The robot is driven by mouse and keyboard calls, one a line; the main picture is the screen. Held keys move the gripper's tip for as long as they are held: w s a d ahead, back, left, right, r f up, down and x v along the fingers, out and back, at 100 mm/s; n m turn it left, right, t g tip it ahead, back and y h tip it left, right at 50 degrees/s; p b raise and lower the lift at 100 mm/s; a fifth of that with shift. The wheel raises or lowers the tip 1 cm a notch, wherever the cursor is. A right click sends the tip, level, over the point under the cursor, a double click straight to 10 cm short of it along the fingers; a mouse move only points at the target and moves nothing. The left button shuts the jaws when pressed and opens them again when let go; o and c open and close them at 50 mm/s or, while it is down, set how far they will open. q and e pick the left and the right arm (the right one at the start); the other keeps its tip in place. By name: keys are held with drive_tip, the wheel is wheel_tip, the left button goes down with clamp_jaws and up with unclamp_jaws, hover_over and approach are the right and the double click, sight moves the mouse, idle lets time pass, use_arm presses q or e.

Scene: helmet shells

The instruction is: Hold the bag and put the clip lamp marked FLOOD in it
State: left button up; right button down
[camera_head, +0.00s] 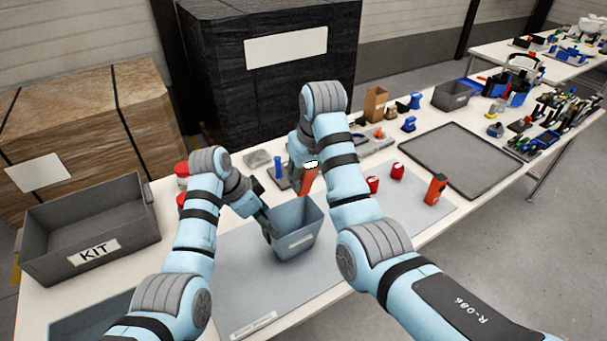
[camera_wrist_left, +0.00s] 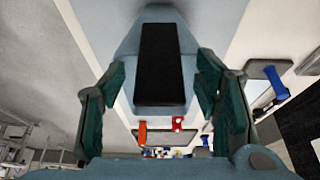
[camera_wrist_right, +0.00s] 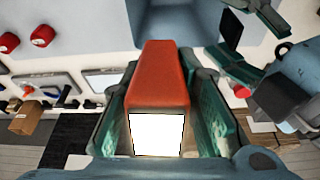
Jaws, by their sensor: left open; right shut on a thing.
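The blue-grey bag (camera_head: 292,246) stands upright and open on the grey mat, with a pale label on its front. My left gripper (camera_head: 266,222) is at its left side; in the left wrist view its open fingers stand either side of a black patch on the bag (camera_wrist_left: 128,62). Contact cannot be told. My right gripper (camera_head: 304,172) is shut on an orange-red clip lamp (camera_head: 309,182), held near the bag's far rim. The right wrist view shows this lamp (camera_wrist_right: 160,75) with a bright white face; no marking is readable. Another orange lamp-like thing (camera_head: 435,189) stands right on the mat.
Two red items (camera_head: 372,184) lie on the mat (camera_head: 250,300) right of the bag. A grey KIT bin (camera_head: 135,240) stands at the left. An empty dark tray (camera_head: 460,160) lies at the right. Small tools and a cardboard box (camera_head: 375,105) stand along the back.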

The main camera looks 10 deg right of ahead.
use_arm(q)
drive_tip(key=shift+c, duration=0.2)
drive_tip(key=c, duration=1.2)
drive_tip(key=shift+c, duration=0.2)
use_arm(e)
drive_tip(key=shift+w+a, duration=0.25)
drive_tip(key=shift+a, duration=0.25)
drive_tip(key=shift+w+a, duration=0.25)
drive_tip(key=shift+a, duration=0.2)
